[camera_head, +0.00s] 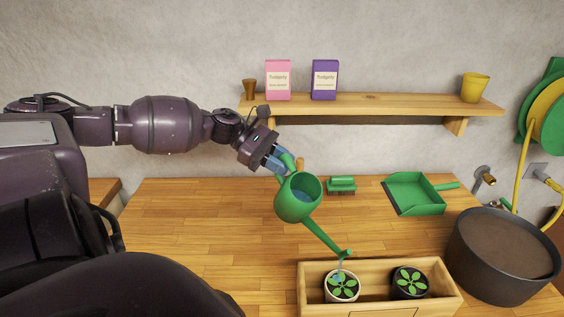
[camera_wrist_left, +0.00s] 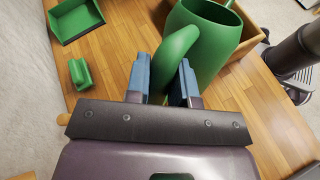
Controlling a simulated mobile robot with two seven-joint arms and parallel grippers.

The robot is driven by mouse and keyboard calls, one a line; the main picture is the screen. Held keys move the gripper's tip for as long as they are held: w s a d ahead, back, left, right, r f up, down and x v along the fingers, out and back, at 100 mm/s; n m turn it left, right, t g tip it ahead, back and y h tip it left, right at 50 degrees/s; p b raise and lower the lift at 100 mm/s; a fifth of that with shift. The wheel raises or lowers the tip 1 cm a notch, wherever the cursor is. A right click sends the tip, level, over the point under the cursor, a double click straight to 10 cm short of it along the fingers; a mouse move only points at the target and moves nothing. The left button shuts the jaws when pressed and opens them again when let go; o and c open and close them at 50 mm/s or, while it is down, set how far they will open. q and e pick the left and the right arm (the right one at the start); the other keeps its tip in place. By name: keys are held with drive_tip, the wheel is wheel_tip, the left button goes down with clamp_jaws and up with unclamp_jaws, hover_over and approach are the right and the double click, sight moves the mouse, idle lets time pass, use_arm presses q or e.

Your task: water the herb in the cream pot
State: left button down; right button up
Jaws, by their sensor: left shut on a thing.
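My left gripper (camera_head: 276,158) is shut on the handle of the green watering can (camera_head: 297,198). The can is held above the wooden counter, tilted with its spout down to the right. Water shows inside the can, and a thin pale stream falls from the spout tip onto the herb in the cream pot (camera_head: 328,292). The cream pot stands in the left part of the wooden planter box. In the left wrist view, the blue fingers (camera_wrist_left: 162,82) are on both sides of the can's handle (camera_wrist_left: 176,52). My right gripper is not in view.
The wooden box (camera_head: 450,301) also holds a dark pot with a herb (camera_head: 410,282) on the right. A green dustpan (camera_head: 415,192) and brush (camera_head: 341,185) lie at the back. A large dark round tub (camera_head: 507,255) stands right. A shelf (camera_head: 385,104) hangs above. The counter's left is clear.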

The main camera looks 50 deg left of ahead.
sight(280, 177)
use_arm(q)
drive_tip(key=f+b, duration=0.1)
drive_tip(key=f+h+b, duration=0.1)
drive_tip(key=f, duration=0.1)
drive_tip(key=a+f+n+h+b, duration=0.1)
drive_tip(key=shift+w+f, duration=0.15)
drive_tip(key=shift+f, duration=0.2)
wheel_tip(280, 177, down, 6)
drive_tip(key=n+t+h+b, duration=0.1)
drive_tip(key=h+b, duration=0.2)
drive_tip(key=shift+f+n+b, duration=0.15)
drive_tip(key=shift+n+b, duration=0.2)
drive_tip(key=shift+n, duration=0.05)
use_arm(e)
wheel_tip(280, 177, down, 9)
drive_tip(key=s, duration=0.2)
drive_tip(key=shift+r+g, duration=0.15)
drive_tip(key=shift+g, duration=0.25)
use_arm(q)
drive_tip(key=shift+d, duration=0.1)
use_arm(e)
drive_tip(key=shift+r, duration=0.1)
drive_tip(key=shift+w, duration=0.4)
